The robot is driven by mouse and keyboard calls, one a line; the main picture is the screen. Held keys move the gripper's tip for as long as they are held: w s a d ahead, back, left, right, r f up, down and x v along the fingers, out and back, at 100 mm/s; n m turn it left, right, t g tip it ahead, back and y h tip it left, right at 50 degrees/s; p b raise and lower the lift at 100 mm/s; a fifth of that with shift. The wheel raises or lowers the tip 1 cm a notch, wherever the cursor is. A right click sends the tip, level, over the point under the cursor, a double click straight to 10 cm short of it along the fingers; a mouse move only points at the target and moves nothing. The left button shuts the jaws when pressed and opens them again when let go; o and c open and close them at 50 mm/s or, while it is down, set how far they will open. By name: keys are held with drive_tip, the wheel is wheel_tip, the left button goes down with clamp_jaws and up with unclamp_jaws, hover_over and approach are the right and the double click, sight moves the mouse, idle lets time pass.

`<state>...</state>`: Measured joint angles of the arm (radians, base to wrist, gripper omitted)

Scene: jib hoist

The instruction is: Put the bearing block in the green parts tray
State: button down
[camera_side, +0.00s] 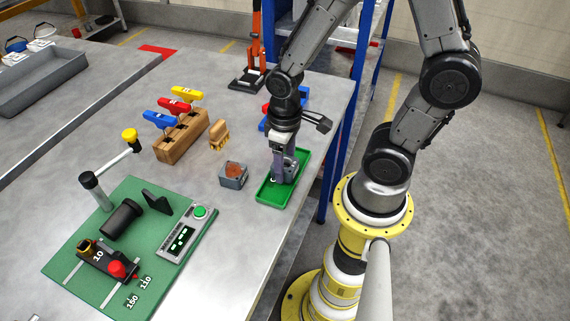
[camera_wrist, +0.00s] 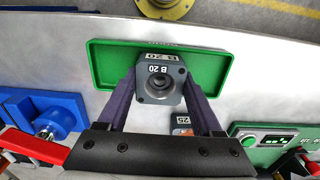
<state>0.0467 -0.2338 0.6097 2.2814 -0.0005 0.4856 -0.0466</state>
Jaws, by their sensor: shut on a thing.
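The bearing block, dark grey with a round bore and "B 20" labels, is between my gripper's fingers in the wrist view (camera_wrist: 176,74). My gripper (camera_wrist: 161,92) is shut on it, one purple finger on each side. The green parts tray (camera_side: 266,199) lies near the table's right edge in the side view, and it also fills the upper middle of the wrist view (camera_wrist: 104,66). In the side view my gripper (camera_side: 284,176) points down over the tray, with the block partly hidden by the fingers. I cannot tell whether the block touches the tray floor.
A small grey block with an orange top (camera_side: 233,175) stands just left of the tray. A wooden rack with coloured-handled tools (camera_side: 181,137), a brush (camera_side: 219,134) and a blue object (camera_wrist: 45,118) are nearby. A green fixture board (camera_side: 150,240) lies in front.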

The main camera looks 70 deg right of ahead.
drive_tip(key=shift+f, duration=0.25)
drive_tip(key=shift+f, duration=0.1)
drive_tip(key=shift+c, duration=0.2)
unclamp_jaws()
wheel_tip(320, 180, up, 12)
wheel_tip(320, 180, up, 8)
drive_tip(key=t, duration=0.6)
hover_over(285, 166)
drive_tip(key=s, duration=0.5)
drive_tip(key=shift+w+a, duration=0.1)
drive_tip(key=shift+a, duration=0.35)
